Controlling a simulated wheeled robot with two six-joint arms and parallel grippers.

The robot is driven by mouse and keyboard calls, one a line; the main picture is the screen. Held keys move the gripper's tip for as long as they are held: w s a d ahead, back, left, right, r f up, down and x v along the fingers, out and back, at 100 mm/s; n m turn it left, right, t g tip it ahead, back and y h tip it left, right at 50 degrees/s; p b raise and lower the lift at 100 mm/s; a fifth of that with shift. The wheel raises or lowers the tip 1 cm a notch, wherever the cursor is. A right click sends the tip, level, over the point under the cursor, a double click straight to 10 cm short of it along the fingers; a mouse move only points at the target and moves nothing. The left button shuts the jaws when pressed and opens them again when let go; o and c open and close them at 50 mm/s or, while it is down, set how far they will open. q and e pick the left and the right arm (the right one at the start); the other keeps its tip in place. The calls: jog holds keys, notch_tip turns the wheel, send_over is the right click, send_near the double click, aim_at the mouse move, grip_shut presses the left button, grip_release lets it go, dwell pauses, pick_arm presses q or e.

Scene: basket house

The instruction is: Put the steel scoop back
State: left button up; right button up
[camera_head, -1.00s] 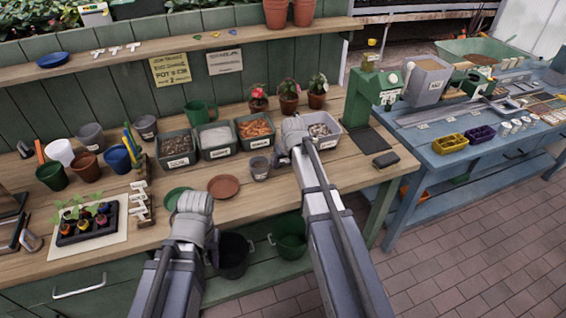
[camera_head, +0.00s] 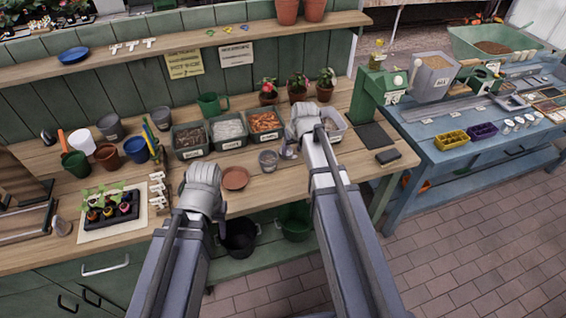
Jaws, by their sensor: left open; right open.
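I cannot pick out the steel scoop for sure. A small greyish, scoop-like thing (camera_head: 61,226) lies at the left end of the potting bench (camera_head: 262,192). My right gripper (camera_head: 294,146) is open, over the bench beside the rightmost bin (camera_head: 335,127), covering part of it; a silvery shape at its tip is too small to tell apart from the fingers. My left gripper (camera_head: 190,184) is open, over the bench's front part left of the terracotta saucer (camera_head: 234,178). Its fingers are mostly hidden behind its own wrist.
Labelled bins, including an orange-filled one (camera_head: 265,122), stand in a row. A small grey cup (camera_head: 268,160) stands before them. Pots and a seedling tray (camera_head: 112,212) fill the left. A green machine (camera_head: 375,95) stands at the right end; a blue table (camera_head: 450,165) is beyond.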

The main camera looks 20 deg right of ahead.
jog(key=s+a+n+g, duration=0.1)
jog(key=s+a+g, duration=0.1)
jog(key=s+a, duration=0.6)
jog(key=s+a+f+n+g+h, duration=0.1)
jog(key=s+a+n+g, duration=0.1)
jog(key=s+a, duration=0.7)
jog(key=s, duration=0.5)
jog(key=shift+s+a+f+g+h, duration=0.2)
jog(key=shift+g+h, duration=0.1)
